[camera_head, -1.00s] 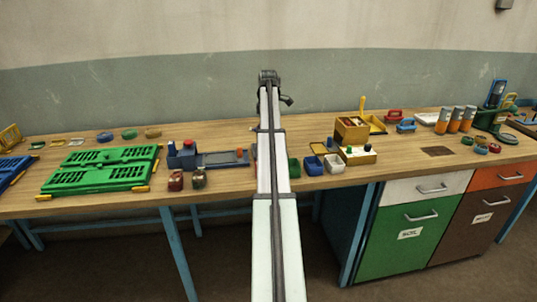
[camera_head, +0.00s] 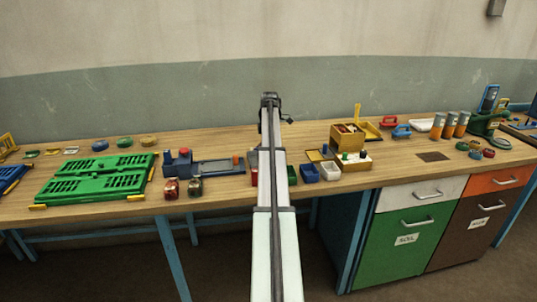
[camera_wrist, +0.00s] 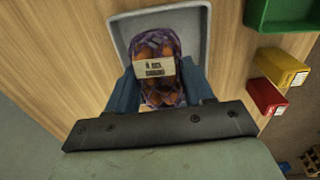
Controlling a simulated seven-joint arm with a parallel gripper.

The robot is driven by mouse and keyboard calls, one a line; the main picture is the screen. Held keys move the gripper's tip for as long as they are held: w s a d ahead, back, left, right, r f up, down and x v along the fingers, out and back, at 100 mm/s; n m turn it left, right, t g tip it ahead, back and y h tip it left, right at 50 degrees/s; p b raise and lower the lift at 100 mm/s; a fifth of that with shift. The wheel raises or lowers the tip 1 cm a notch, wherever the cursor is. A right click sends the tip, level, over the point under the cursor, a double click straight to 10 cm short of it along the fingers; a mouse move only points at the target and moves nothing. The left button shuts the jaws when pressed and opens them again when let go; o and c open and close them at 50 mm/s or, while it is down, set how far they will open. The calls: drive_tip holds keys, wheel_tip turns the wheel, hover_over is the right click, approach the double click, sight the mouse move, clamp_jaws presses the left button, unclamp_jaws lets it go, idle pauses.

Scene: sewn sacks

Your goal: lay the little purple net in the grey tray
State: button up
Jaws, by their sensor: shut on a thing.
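The little purple net (camera_wrist: 158,68), holding orange-brown contents and a pale printed label, is between the two blue fingers of my gripper (camera_wrist: 160,90) in the wrist view. My gripper is shut on it. The grey tray (camera_wrist: 118,28) lies around and below the net in that view, its pale rim showing at the far side. I cannot tell whether the net touches the tray floor. In the head view my arm hides the gripper, net and tray.
A green bin (camera_wrist: 285,12), a yellow box (camera_wrist: 280,65) and a red box (camera_wrist: 267,96) stand right of the tray. In the head view a green crate (camera_head: 98,178) lies at left and a wooden box (camera_head: 346,138) stands at right.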

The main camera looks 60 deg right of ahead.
drive_tip(key=shift+f, duration=2.1)
drive_tip(key=shift+f, duration=0.15)
drive_tip(key=o, duration=1.2)
drive_tip(key=r, duration=1.2)
drive_tip(key=shift+s+a+r, duration=0.15)
drive_tip(key=shift+s+a, duration=0.1)
drive_tip(key=shift+s, duration=0.05)
